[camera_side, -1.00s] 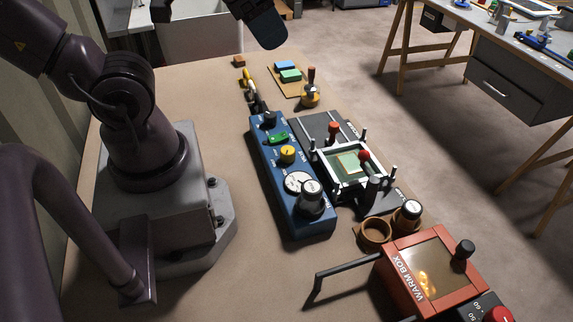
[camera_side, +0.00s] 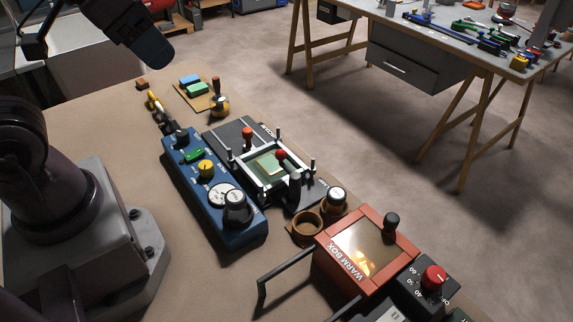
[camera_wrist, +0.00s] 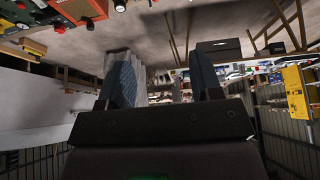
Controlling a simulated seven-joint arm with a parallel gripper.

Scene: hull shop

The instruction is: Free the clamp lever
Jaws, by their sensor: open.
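I cannot tell which is the clamp lever, or whether either is locked. My gripper (camera_side: 152,47) is high at the upper left in the side view, well away from the fixture. The wrist view shows its two blue-grey fingers (camera_wrist: 163,78) apart, with nothing between them.
A blue control box (camera_side: 206,185) sits left of the fixture. A brown ring cup (camera_side: 306,228) and red warm box (camera_side: 350,250) with a protruding black handle stand nearer. Bare bench is at the lower left.

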